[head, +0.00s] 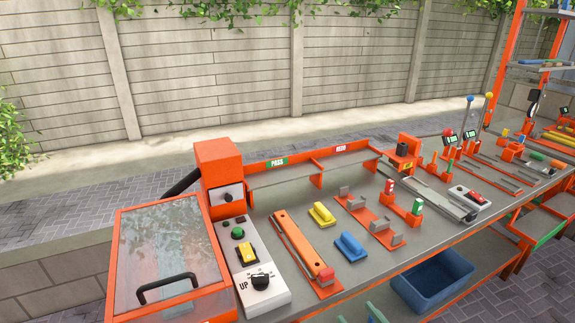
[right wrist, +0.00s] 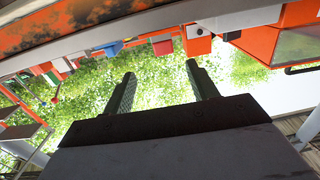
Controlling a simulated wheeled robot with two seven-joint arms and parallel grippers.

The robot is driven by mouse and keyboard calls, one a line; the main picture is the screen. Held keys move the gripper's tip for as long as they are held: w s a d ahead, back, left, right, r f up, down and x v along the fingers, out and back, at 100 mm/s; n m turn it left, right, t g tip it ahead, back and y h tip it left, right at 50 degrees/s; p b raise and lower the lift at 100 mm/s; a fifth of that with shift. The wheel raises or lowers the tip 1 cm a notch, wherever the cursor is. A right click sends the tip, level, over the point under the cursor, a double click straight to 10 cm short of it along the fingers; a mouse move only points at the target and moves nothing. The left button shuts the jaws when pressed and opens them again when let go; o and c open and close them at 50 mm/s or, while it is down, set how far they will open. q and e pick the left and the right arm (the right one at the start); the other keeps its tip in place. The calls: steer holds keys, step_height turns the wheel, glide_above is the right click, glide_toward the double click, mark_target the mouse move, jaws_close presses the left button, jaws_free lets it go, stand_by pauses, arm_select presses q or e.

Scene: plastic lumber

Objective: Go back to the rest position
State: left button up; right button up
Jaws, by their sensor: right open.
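My right gripper (right wrist: 161,70) is open in the right wrist view, its two dark fingers spread with nothing between them. In the head view only the green tips of what looks like the right gripper (head: 359,317) show at the bottom edge, in front of the workbench. The workbench (head: 400,262) carries an orange fixture with a long orange bar (head: 297,240), a yellow-handled block (head: 322,214) and a blue-handled block (head: 349,246). My left gripper is in neither view.
A control box (head: 252,262) and a clear-lidded orange box (head: 168,250) stand at the left. A blue bin (head: 432,280) sits below the bench's front edge. A concrete wall (head: 250,65) runs behind.

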steer(key=s+d+f+m+g+h, duration=0.15)
steer(key=s+f, duration=0.25)
steer(key=f, duration=0.5)
steer(key=s+d+f+g+h, duration=0.1)
steer(key=s+f+g, duration=0.2)
steer(key=s+f, duration=0.35)
steer(key=s+d+f+g+h, duration=0.2)
steer(key=f+g, duration=0.1)
steer(key=f, duration=0.7)
steer(key=s+f+g, duration=0.4)
steer(key=s+f, duration=0.2)
steer(key=s, duration=0.7)
steer(key=s+f+g+h, duration=0.1)
steer(key=s+f+g, duration=0.3)
steer(key=s, duration=1)
step_height(320, 180, down, 4)
steer(key=shift+d+r, duration=0.25)
steer(key=shift+d, duration=0.1)
